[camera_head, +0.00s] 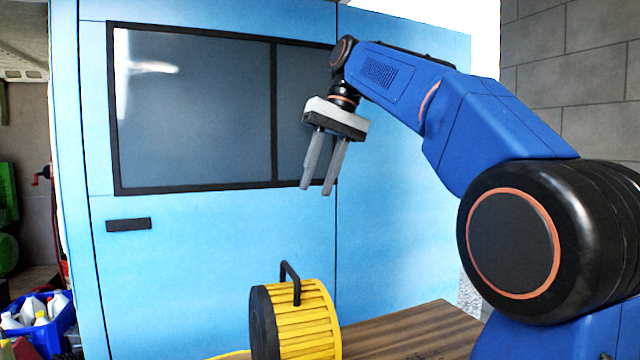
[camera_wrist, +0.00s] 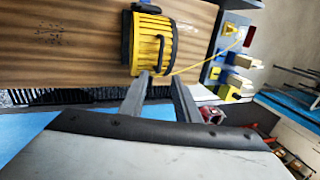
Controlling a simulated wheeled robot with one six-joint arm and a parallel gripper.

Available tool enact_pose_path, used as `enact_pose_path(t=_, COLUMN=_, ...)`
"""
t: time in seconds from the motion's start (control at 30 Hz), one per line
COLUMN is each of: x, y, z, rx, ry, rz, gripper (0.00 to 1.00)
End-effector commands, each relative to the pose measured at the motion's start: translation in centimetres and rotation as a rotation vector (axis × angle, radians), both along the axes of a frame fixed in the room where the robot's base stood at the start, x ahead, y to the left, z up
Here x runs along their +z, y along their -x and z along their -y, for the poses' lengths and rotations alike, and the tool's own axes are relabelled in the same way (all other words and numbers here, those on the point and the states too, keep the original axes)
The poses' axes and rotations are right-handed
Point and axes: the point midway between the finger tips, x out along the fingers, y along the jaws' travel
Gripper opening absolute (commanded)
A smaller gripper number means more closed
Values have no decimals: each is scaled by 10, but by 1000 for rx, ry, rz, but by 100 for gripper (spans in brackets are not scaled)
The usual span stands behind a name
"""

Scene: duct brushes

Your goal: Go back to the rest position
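My gripper (camera_head: 317,190) is raised in front of the blue wall panel, with its two fingers pointing down. The fingers are apart and nothing shows between them in the head view. In the wrist view the fingers of my gripper (camera_wrist: 163,80) are also apart and empty. A yellow reel (camera_head: 308,325) with a black side and black handle stands on the wooden table below and apart from my gripper. The reel also shows in the wrist view (camera_wrist: 150,42), beyond the fingertips, with a thin yellow cord running from it.
A brown wooden table (camera_head: 400,335) holds the reel; its right part looks bare. A light blue panel with a dark window (camera_head: 195,110) stands behind. A blue crate with bottles (camera_head: 50,325) is at lower left.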

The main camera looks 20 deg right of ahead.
Motion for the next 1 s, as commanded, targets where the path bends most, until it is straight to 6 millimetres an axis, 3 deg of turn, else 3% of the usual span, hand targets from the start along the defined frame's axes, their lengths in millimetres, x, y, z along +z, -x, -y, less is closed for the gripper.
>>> enact_pose_path(t=0.4, x=-2, y=1, z=0, rx=-2, ry=1, rz=3, gripper=29)
enact_pose_path(t=0.57, x=-17, y=12, z=-2, rx=-19, ry=14, rz=21, gripper=29)
enact_pose_path(t=0.77, x=-65, y=40, z=-3, rx=-58, ry=55, rz=75, gripper=29)
enact_pose_path(t=1.0, x=-141, y=83, z=2, rx=-92, ry=120, rz=156, gripper=29)
